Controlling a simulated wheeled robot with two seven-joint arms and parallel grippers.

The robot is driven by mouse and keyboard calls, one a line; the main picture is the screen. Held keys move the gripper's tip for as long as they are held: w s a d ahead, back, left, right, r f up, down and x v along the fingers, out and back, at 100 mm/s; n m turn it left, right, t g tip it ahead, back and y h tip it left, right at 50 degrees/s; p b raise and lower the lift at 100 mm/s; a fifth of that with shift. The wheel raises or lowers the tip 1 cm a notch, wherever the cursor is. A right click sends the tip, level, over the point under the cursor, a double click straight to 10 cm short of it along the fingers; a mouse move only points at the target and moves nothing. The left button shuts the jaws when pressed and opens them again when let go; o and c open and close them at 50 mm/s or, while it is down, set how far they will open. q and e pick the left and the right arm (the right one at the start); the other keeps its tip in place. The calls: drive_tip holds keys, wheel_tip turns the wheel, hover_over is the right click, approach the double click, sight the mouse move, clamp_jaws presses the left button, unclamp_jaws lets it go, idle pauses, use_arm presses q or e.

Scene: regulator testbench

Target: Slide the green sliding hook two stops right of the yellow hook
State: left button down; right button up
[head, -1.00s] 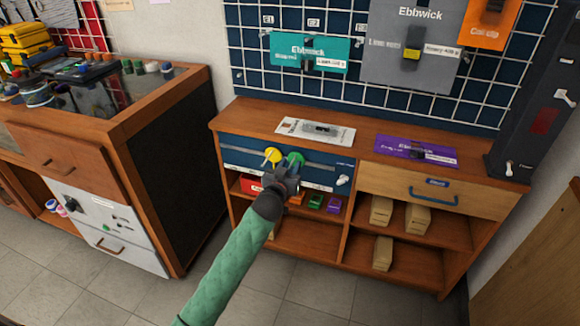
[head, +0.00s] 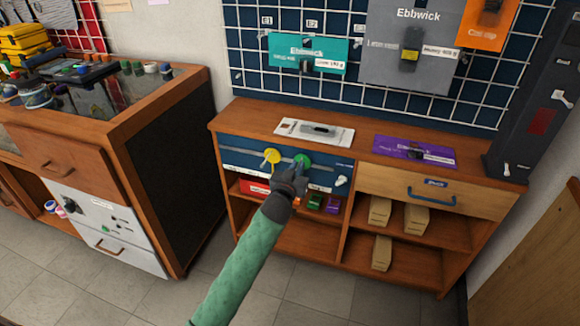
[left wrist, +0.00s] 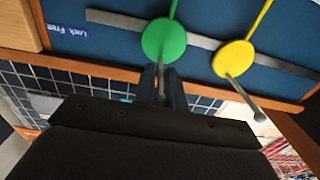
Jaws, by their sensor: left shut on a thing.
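The green sliding hook (head: 302,160) sits on a grey rail across the blue panel (head: 240,152), to the right of the yellow hook (head: 271,156), with a gap between them. My left gripper (head: 297,173) is at the green hook, shut on its peg. In the left wrist view the green disc (left wrist: 163,41) is just beyond my left gripper's fingers (left wrist: 160,82), and the yellow disc (left wrist: 234,58) with its free peg is apart from them. The rail's stops are too small to tell. My right gripper is not in view.
A white knob (head: 341,181) is at the panel's right end. A wooden drawer with a blue handle (head: 432,198) is further right. Below the panel, a shelf holds a red box (head: 255,187) and small coloured boxes. The rail right of the green hook looks clear.

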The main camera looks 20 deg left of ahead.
use_arm(q)
drive_tip(key=d, duration=0.6)
drive_tip(key=shift+s, duration=0.15)
drive_tip(key=shift+d+f, duration=0.1)
drive_tip(key=shift+d, duration=0.05)
drive_tip(key=c, duration=1.4)
unclamp_jaws()
drive_tip(key=shift+d, duration=0.1)
drive_tip(key=shift+c, duration=0.2)
drive_tip(key=s, duration=0.7)
drive_tip(key=shift+s+a+p, duration=0.2)
drive_tip(key=shift+s+p, duration=0.1)
drive_tip(key=shift+s, duration=0.1)
